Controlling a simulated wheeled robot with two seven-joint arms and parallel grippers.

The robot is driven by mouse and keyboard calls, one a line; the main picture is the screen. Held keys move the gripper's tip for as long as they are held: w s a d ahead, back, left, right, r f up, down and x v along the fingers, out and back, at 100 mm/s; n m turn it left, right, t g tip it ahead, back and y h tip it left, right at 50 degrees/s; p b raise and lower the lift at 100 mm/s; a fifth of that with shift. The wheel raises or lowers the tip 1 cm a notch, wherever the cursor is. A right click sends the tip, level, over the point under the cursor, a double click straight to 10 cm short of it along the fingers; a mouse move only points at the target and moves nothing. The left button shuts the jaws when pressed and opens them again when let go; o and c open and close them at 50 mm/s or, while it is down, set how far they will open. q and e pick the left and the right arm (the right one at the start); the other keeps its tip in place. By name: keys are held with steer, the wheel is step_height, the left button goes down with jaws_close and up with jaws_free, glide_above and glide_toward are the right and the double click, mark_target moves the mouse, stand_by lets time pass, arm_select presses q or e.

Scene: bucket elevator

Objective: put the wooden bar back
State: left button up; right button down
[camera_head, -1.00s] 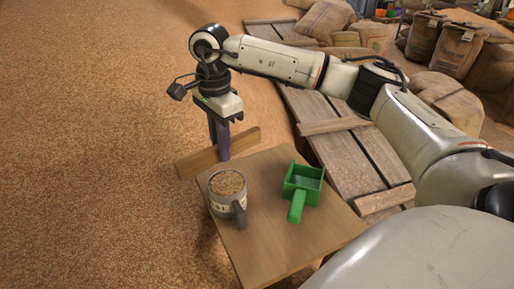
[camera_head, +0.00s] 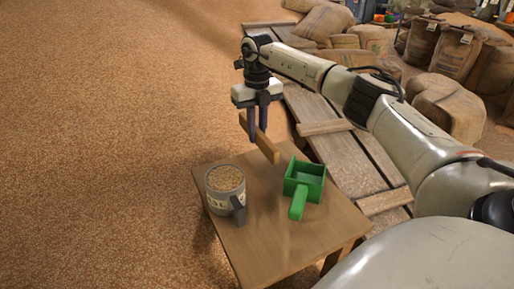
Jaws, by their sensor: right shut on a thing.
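The wooden bar (camera_head: 264,143) is a flat light-brown strip. It slants from upper left to lower right at the far edge of the small wooden table (camera_head: 265,256). My right gripper (camera_head: 258,138) points down and is shut on the bar near its middle. I cannot tell whether the bar touches the table. My left gripper is not in view.
A grey mug (camera_head: 217,201) full of grain stands at the table's left side. A green scoop (camera_head: 303,184) lies at its right. Wooden pallets (camera_head: 336,147) and sacks (camera_head: 437,41) are behind. Loose grain (camera_head: 100,130) fills the left.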

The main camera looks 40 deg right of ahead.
mark_target(257, 156)
steer(key=shift+f, duration=2.45)
steer(key=shift+f, duration=0.1)
steer(key=c, duration=1.7)
jaws_free()
step_height(257, 156, up, 12)
steer(key=shift+r, duration=0.15)
steer(key=shift+p, duration=0.35)
